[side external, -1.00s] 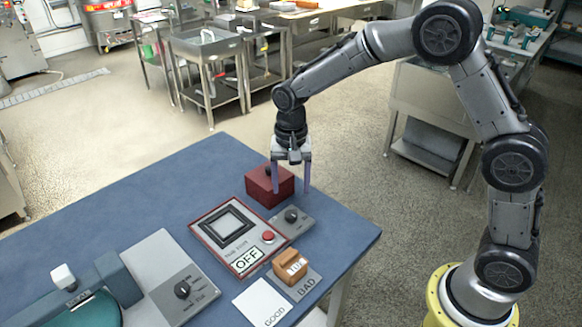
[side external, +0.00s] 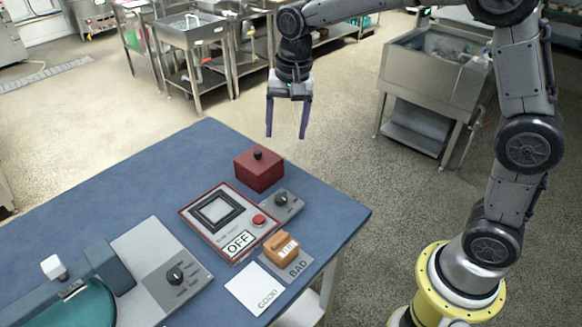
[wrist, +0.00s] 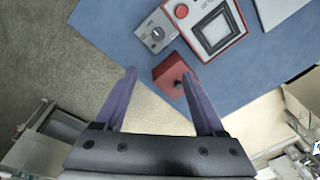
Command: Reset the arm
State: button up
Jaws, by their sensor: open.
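My gripper (side external: 288,120) is open and empty, raised in the air beyond the far corner of the blue table (side external: 150,190). Its two purple fingers point down and are well apart; they also show in the wrist view (wrist: 165,100). Below it, to the left in the side view, a red box (side external: 258,172) with a black knob stands on the table. The red box (wrist: 170,72) also shows between and beyond the fingers in the wrist view, not touched by them.
A red-framed panel (side external: 205,228) reads OFF, beside a grey dial box (side external: 283,204). An orange-brown block (side external: 281,248) sits on the BAD card (side external: 303,266), next to the white GOOD card (side external: 250,292). A machine with a dial (side external: 160,270) stands at left. Steel carts (side external: 190,40) stand behind.

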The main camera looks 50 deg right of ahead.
jog(key=s+d+r+n+t, duration=0.25)
jog(key=s+r, duration=0.75)
jog(key=s, duration=0.5)
jog(key=s+d+f+n+t, duration=0.1)
jog(key=s+f+n, duration=0.5)
jog(key=s, duration=0.5)
jog(key=shift+d+f+n+t, duration=0.2)
jog(key=shift+d+n+t, duration=0.15)
jog(key=shift+d+n, duration=0.1)
